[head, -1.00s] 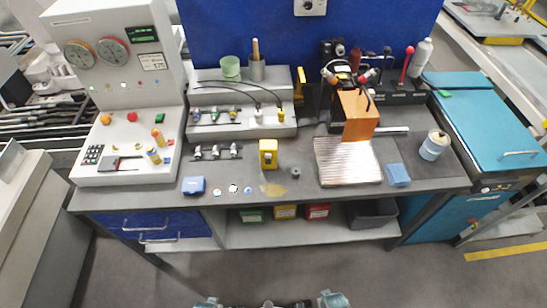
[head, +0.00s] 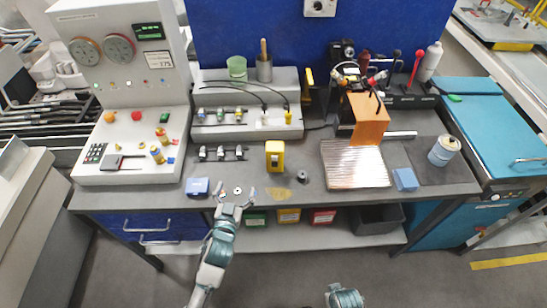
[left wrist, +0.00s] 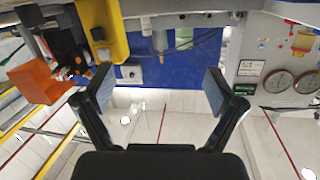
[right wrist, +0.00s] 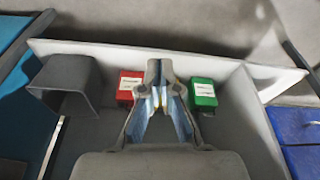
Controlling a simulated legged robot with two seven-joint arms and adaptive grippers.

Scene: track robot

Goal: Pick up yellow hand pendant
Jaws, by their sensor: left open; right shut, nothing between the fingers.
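The yellow hand pendant (head: 275,156) stands upright on the grey workbench (head: 310,202), a little right of the middle in the head view. A large yellow body at the top of the left wrist view (left wrist: 103,30) looks like the same pendant. My left gripper (head: 235,202) is open and empty at the bench's front edge, in front and to the left of the pendant. Its spread fingers show in the left wrist view (left wrist: 158,88). My right gripper (right wrist: 160,75) is shut and empty, low in front of the bench's under-shelf; only part of that arm shows in the head view.
A blue box (head: 197,187), small discs and a grey knob (head: 302,176) lie near the pendant. A connector rack (head: 222,153) stands behind left, a ribbed metal plate (head: 355,165) to the right. Red (right wrist: 130,87) and green (right wrist: 203,93) bins sit on the shelf below.

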